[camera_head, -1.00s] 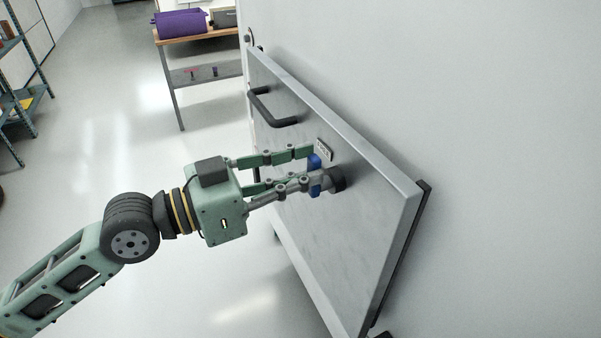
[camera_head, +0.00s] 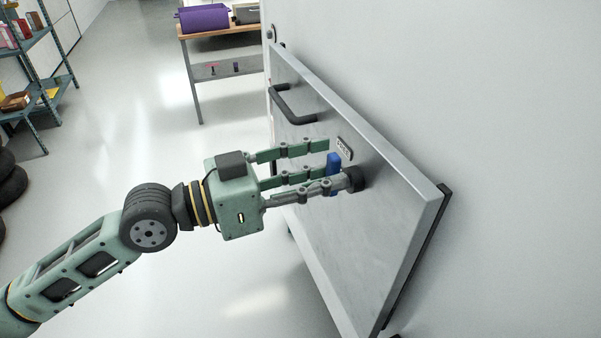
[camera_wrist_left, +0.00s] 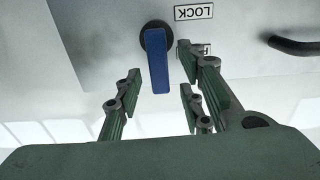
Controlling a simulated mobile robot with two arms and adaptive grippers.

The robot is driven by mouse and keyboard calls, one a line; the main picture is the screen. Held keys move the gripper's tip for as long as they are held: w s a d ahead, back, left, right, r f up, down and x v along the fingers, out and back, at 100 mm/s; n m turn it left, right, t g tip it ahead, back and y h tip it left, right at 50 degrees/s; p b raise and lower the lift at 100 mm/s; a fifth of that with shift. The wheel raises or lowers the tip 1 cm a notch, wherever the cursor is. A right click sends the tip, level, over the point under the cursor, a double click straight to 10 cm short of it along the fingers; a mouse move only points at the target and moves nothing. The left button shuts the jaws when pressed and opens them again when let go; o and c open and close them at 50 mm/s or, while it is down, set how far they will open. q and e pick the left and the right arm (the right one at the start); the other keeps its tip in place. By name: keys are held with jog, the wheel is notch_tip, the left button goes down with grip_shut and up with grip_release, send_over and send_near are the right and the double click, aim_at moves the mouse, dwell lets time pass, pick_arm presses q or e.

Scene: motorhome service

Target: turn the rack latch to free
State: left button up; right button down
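The rack latch has a blue handle (camera_head: 333,161) on a round black hub (camera_head: 356,178), mounted on the grey panel. In the left wrist view the blue handle (camera_wrist_left: 158,72) points down from its hub, toward my gripper. A LOCK label (camera_wrist_left: 193,12) reads upside down above and right of the hub. A second label right of the hub is mostly hidden by a finger. My left gripper (camera_head: 326,164) is open, its fingers spread to either side of the handle's end, with gaps visible in the left wrist view (camera_wrist_left: 161,92). My right gripper is not in view.
The tilted panel (camera_head: 385,225) also carries a black bar handle (camera_head: 292,108). It stands against a white wall (camera_head: 500,120). A workbench with a purple box (camera_head: 204,18) is behind, and a shelf rack (camera_head: 40,70) is at left. The floor between is clear.

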pick_arm(q)
jog(key=v, duration=1.2)
dwell(0.5)
